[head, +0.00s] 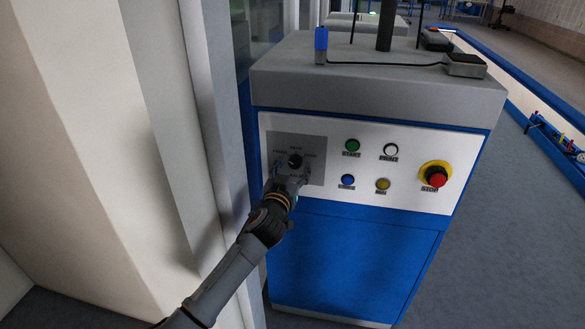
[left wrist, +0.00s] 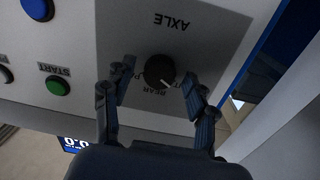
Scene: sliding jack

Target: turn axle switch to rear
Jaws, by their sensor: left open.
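The axle switch is a round black knob (head: 295,160) on a grey plate (head: 317,177) at the left of the console's white panel. In the left wrist view the knob (left wrist: 158,70) appears upside down, with "AXLE" above it and "REAR" below it. Its white pointer mark points down and right there, to the right of the "REAR" label. My left gripper (head: 290,181) is at the plate, just below the knob in the head view. In the left wrist view its open fingers (left wrist: 156,72) stand on both sides of the knob, with visible gaps. My right gripper is not in view.
The panel also carries a green START button (head: 352,145), a white button (head: 391,150), a blue button (head: 348,180), a yellow button (head: 382,184) and a red STOP button (head: 436,177). A pale wall (head: 85,130) stands close left. Floor (head: 500,240) is open at right.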

